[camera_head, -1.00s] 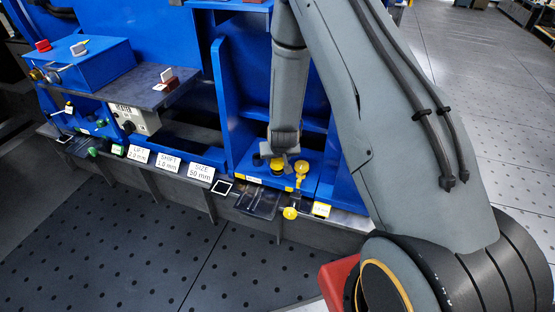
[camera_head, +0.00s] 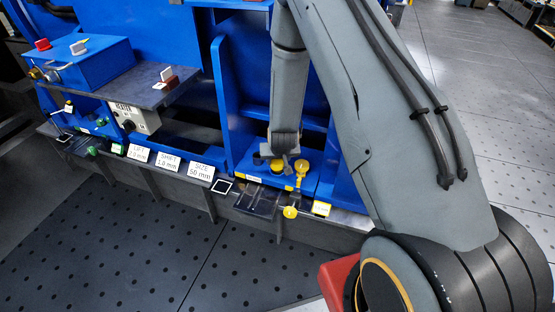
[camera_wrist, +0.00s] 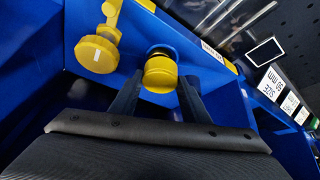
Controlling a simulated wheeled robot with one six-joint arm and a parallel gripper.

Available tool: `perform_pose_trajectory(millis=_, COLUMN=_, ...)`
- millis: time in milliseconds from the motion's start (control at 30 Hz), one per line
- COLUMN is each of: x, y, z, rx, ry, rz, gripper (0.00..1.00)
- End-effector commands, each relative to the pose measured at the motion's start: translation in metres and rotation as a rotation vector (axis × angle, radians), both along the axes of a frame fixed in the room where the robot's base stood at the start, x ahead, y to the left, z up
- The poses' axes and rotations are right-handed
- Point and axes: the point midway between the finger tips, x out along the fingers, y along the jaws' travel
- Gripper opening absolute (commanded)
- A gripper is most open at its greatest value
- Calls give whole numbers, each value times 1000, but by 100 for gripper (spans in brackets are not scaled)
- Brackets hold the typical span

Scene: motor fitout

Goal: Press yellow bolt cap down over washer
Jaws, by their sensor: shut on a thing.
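A yellow bolt cap (camera_wrist: 160,75) sits between the fingers of my gripper (camera_wrist: 160,92) in the wrist view. The gripper is shut on it. The cap is at a dark round opening or ring in the blue base; the washer itself cannot be told apart there. In the head view the cap (camera_head: 277,164) shows just below my gripper (camera_head: 282,153), low on the blue frame. A second yellow cap (camera_wrist: 97,54) on a yellow arm stands to the left in the wrist view and to the right in the head view (camera_head: 302,168).
A dark tray (camera_head: 258,201) and a round yellow tag (camera_head: 290,212) are at the front edge. White labels (camera_head: 201,170) line the ledge to the left. A blue box (camera_head: 85,63) with knobs stands further left. Blue uprights flank my gripper.

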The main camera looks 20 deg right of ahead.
Motion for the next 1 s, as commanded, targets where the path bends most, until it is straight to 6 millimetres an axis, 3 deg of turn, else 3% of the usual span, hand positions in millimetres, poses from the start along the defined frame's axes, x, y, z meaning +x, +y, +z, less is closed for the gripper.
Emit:
perform_pose_trajectory(millis=633, x=0, y=0, z=-15, rx=0, ry=0, rz=0, gripper=18)
perform_pose_trajectory(millis=667, x=0, y=0, z=-15, rx=0, ry=0, rz=0, gripper=44)
perform_pose_trajectory(millis=767, x=0, y=0, z=-15, rx=0, ry=0, rz=0, gripper=61)
perform_pose_trajectory(millis=1000, x=0, y=0, z=-15, rx=0, ry=0, rz=0, gripper=64)
